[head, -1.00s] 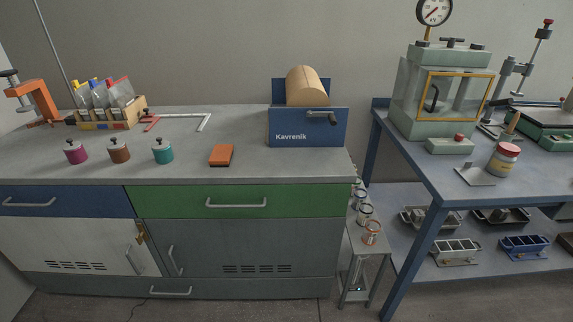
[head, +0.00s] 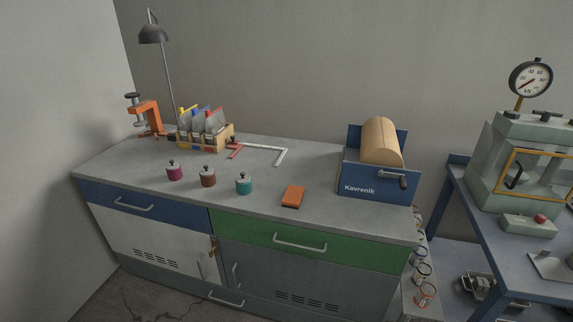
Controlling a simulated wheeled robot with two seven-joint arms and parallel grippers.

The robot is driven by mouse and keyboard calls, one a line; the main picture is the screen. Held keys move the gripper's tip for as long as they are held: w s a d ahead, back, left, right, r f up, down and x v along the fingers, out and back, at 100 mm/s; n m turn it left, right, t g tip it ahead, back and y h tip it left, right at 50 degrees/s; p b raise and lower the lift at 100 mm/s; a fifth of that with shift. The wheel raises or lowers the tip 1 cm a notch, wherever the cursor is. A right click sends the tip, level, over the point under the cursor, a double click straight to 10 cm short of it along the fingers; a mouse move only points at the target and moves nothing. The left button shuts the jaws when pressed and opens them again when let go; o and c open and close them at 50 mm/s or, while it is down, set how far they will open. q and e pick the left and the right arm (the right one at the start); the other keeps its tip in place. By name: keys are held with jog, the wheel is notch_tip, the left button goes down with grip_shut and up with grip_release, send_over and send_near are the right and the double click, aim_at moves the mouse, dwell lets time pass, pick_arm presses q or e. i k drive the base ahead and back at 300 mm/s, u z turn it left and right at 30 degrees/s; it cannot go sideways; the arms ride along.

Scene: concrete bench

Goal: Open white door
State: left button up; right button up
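The white door (head: 150,246) is on the lower left front of the bench, below the blue drawer (head: 133,203). It has vent slots and a vertical handle (head: 201,270) near its right edge. It looks closed. A brass-coloured latch or padlock (head: 213,247) sits at its upper right edge, beside the grey door (head: 290,281); I cannot tell whether it is fastened. Neither of my grippers is in view.
The bench top (head: 130,167) carries an orange clamp (head: 148,117), small lidded pots, an orange block (head: 293,197) and a blue Kavrenik machine (head: 372,179). A wall (head: 60,130) stands close on the left. A blue table (head: 500,225) with a press is at right.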

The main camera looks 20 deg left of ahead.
aim_at(177, 249)
jog(key=u, duration=1.2)
